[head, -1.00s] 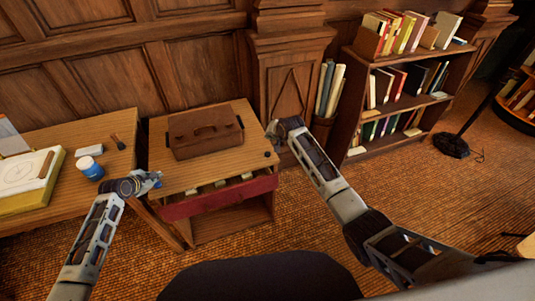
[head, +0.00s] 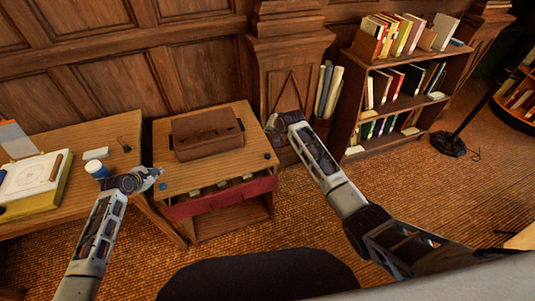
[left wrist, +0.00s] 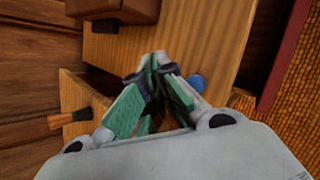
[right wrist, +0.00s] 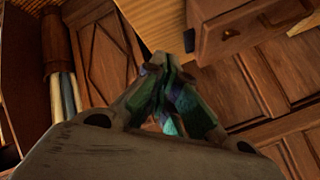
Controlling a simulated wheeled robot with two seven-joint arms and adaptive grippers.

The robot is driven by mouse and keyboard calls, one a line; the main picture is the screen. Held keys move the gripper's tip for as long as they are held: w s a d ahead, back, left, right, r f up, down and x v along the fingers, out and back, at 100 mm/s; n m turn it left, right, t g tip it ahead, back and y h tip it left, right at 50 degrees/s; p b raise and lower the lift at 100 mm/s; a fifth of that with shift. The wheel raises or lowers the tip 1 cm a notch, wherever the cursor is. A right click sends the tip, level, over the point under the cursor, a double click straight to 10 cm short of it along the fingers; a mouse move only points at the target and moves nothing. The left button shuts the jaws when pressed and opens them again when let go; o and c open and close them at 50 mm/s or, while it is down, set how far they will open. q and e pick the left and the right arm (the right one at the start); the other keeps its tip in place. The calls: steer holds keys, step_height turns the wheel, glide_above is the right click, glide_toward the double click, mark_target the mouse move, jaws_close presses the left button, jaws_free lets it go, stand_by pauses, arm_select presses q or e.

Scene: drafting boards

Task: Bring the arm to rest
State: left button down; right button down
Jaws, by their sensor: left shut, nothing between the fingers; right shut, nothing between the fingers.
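My left gripper (head: 158,172) is shut and empty, above the left front corner of the small wooden cabinet. Its green-padded fingers also meet in the left wrist view (left wrist: 155,62). My right gripper (head: 271,124) is shut and empty, by the cabinet's right side in front of the wood panelling. Its fingers also meet in the right wrist view (right wrist: 168,62). Neither gripper visibly holds anything.
A brown case (head: 206,136) lies on the cabinet top (head: 215,171), near a small blue cap (head: 163,186). A red-fronted drawer (head: 222,197) stands open below. A table (head: 65,218) at left bears a jar (head: 97,170). A bookcase (head: 398,106) stands right; open floor lies before it.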

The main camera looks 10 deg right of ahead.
arm_select(q)
steer(key=shift+r, duration=0.3)
steer(key=shift+d+f, duration=0.1)
stand_by(0.3)
